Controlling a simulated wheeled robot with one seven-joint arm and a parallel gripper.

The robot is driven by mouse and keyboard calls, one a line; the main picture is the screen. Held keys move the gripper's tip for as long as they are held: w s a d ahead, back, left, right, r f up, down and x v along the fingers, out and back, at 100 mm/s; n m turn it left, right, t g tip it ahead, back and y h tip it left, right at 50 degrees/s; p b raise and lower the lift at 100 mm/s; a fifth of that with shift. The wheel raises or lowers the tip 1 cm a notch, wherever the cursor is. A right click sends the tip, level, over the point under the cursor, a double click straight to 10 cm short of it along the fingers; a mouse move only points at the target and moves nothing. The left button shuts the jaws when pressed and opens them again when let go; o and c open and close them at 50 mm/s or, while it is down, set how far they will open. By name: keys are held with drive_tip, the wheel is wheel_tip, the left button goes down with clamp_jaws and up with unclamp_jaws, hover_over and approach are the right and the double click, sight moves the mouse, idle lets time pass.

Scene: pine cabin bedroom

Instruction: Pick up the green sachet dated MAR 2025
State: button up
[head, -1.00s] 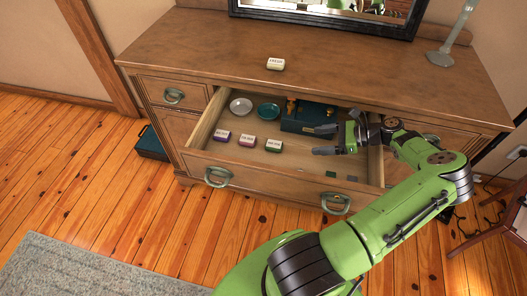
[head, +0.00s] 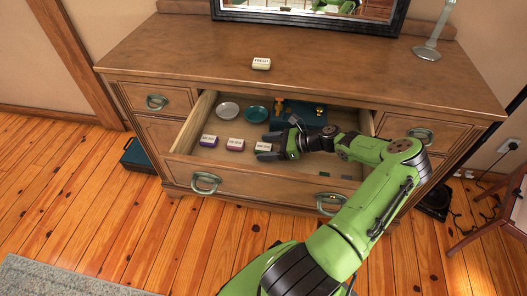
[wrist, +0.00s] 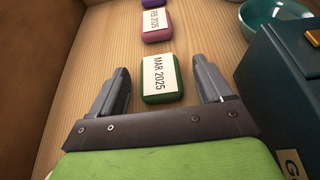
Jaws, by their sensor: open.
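The green sachet (wrist: 162,80) lies in the open drawer with a white label reading MAR 2025. In the head view the green sachet (head: 262,147) is at the right end of a row of three. My gripper (head: 267,147) is open and reaches into the drawer from the right. In the wrist view the fingers of my gripper (wrist: 161,70) stand apart on either side of the green sachet, with a gap visible on both sides. Nothing is held.
A pink sachet (wrist: 156,24) lies just beyond, with a purple sachet (head: 208,141) past it. A dark teal box (wrist: 278,85) stands close on the right in the wrist view. A teal dish (head: 257,114) and pale dish (head: 228,110) sit behind. A cream block (head: 261,63) is on the dresser top.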

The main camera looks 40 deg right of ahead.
drive_tip(key=shift+c, duration=0.3)
drive_tip(key=c, duration=1)
drive_tip(key=shift+r, duration=0.15)
